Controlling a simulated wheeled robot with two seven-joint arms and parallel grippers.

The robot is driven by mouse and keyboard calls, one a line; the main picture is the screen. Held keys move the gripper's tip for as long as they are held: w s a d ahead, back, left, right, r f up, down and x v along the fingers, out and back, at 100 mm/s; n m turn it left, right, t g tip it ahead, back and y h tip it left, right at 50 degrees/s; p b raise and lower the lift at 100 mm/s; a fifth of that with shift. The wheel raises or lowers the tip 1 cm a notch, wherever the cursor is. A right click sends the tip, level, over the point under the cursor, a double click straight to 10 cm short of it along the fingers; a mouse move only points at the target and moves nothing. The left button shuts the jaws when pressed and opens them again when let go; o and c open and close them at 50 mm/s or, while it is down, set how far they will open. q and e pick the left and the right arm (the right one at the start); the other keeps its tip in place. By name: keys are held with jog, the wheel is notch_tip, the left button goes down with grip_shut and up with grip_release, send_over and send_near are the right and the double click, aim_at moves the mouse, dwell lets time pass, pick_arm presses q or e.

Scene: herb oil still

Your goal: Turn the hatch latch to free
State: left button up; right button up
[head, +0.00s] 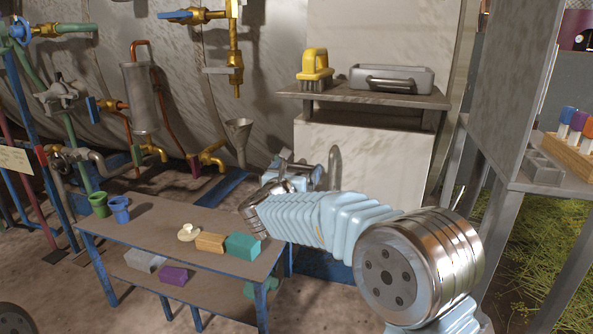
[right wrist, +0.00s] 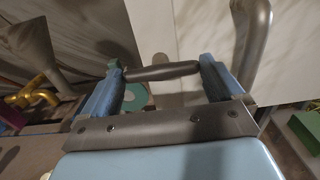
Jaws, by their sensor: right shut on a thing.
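My right gripper (head: 298,172) is at the pale marbled front panel (head: 385,160) under the shelf, left of a curved grey handle (head: 335,165). In the right wrist view its two blue fingers (right wrist: 162,76) stand at either end of a dark grey bar (right wrist: 160,71), apparently the hatch latch, and are shut on it. The bar lies nearly level across the view. The curved handle also shows there (right wrist: 254,45), to the right and clear of the fingers. In the head view my gripper and arm hide most of the latch. My left gripper is not in view.
A low bench (head: 145,228) with cups and blocks stands to the left. A grey funnel (head: 239,138) hangs left of the gripper. Above, a shelf (head: 330,93) holds a yellow brush (head: 315,66) and a metal tray (head: 405,75). A rack stands at right.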

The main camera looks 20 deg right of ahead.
jog(key=n, duration=0.3)
jog(key=shift+n+b, duration=0.35)
jog(key=shift+n, duration=0.05)
jog(key=n, duration=0.4)
jog(key=shift+n+p, duration=0.3)
jog(key=n+p, duration=0.1)
jog(key=n, duration=0.3)
jog(key=shift+a+r+p, duration=0.1)
jog(key=shift+p, duration=0.25)
jog(key=n+p, duration=0.1)
jog(key=n, duration=0.2)
jog(key=shift+n+p, duration=0.3)
jog(key=shift+n, duration=0.1)
jog(key=shift+n+p, duration=0.5)
jog(key=shift+n, duration=0.5)
jog(key=shift+f, duration=0.2)
jog(key=o, duration=0.7)
